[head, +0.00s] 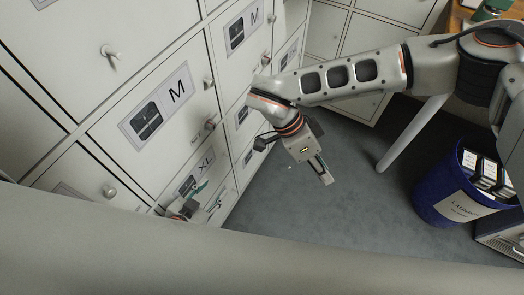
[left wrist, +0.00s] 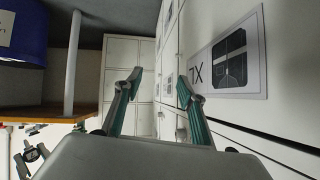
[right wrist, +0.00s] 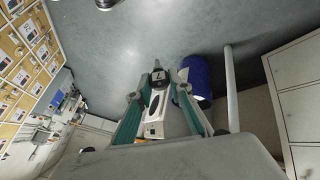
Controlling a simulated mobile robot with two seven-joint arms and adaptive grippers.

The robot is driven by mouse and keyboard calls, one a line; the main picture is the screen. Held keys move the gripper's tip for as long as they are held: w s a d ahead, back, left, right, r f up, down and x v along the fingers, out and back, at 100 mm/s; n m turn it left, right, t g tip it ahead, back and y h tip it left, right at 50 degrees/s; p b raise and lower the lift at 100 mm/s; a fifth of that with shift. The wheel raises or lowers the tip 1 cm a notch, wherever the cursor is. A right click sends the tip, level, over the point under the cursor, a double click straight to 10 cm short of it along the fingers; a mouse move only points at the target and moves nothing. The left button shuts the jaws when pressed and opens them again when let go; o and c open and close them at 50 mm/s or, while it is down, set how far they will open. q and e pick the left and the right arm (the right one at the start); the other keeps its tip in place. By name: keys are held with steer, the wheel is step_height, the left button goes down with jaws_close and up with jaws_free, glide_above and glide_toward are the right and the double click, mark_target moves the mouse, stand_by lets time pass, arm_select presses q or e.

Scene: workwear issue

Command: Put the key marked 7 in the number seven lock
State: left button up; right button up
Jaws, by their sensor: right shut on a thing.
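In the right wrist view a key (right wrist: 155,98) with a dark head marked 7 sits between the fingers of my right gripper (right wrist: 159,90). The gripper is shut on it. In the head view my right gripper (head: 322,170) hangs over the grey floor, right of the lockers and apart from them. My left gripper (head: 207,197) is low by the XL locker door; in the left wrist view its fingers (left wrist: 158,84) are apart with nothing between them. The pale locker doors carry round knob-like locks (head: 110,52), (head: 210,124). I cannot read which lock is number seven.
A blue laundry bin (head: 435,192) with boxes in it stands on the right. Locker doors bear M (head: 160,105) and XL (head: 195,180) labels. A pale table leg (right wrist: 231,88) stands near the bin. The floor (head: 300,225) below my right gripper is clear.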

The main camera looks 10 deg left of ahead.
steer(key=s+a+f+m+g+y+b, duration=0.1)
steer(key=a+m+g+y+b, duration=0.1)
steer(key=a+m+g+y, duration=0.45)
steer(key=s+a+m+g+y+b, duration=0.1)
steer(key=s+a+m+g+b, duration=0.2)
steer(key=a, duration=0.6)
arm_select(q)
step_height(320, 180, down, 10)
steer(key=b, duration=0.8)
steer(key=shift+s+d+f+m, duration=0.2)
steer(key=shift+d+m, duration=0.05)
steer(key=shift+m, duration=0.05)
arm_select(e)
steer(key=m+t+y, duration=0.8)
steer(key=m+y, duration=0.3)
steer(key=y, duration=0.6)
glide_toward(211, 126)
steer(key=shift+g, duration=0.25)
steer(key=shift+s+a+f, duration=0.25)
steer(key=shift+s+a, duration=0.5)
steer(key=shift+s, duration=0.05)
steer(key=shift+s+a+f, duration=0.25)
steer(key=shift+s+a, duration=0.55)
